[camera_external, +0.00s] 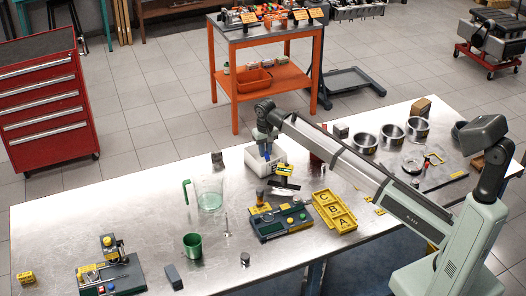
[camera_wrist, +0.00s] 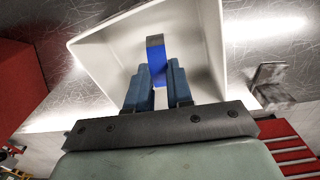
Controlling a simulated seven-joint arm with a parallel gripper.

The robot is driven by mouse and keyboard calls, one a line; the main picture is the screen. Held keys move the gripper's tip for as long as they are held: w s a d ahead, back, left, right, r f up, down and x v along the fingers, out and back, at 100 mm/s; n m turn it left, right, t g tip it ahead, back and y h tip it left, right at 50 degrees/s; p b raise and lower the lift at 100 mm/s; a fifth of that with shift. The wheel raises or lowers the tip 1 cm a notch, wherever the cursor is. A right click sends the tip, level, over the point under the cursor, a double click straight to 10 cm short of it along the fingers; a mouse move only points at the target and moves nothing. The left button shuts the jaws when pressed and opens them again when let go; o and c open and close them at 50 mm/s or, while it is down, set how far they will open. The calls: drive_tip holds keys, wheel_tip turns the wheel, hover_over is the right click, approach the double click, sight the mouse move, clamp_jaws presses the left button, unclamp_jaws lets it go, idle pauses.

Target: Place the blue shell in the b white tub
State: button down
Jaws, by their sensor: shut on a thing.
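The white tub (camera_external: 252,161) stands on the metal table's far side, and its inside (camera_wrist: 205,50) fills much of the wrist view. My gripper (camera_external: 267,154) is over the tub, pointing down. In the wrist view its two blue-grey fingers (camera_wrist: 157,75) are shut on the blue shell (camera_wrist: 158,72). The shell is bright blue with a dark grey end, and it sticks out past the fingertips, against the tub's interior. Whether the shell touches the tub floor I cannot tell. In the external view the fingers mostly hide the shell.
A yellow tag (camera_external: 284,169) is at the tub's front. A yellow lettered tray (camera_external: 334,212), a clear jug (camera_external: 209,194) and a fixture board (camera_external: 282,222) lie nearer.

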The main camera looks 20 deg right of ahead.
drive_tip(key=shift+f, duration=1.15)
drive_tip(key=shift+f, duration=0.15)
drive_tip(key=c, duration=1)
unclamp_jaws()
wheel_tip(320, 180, up, 12)
drive_tip(key=shift+r, duration=0.15)
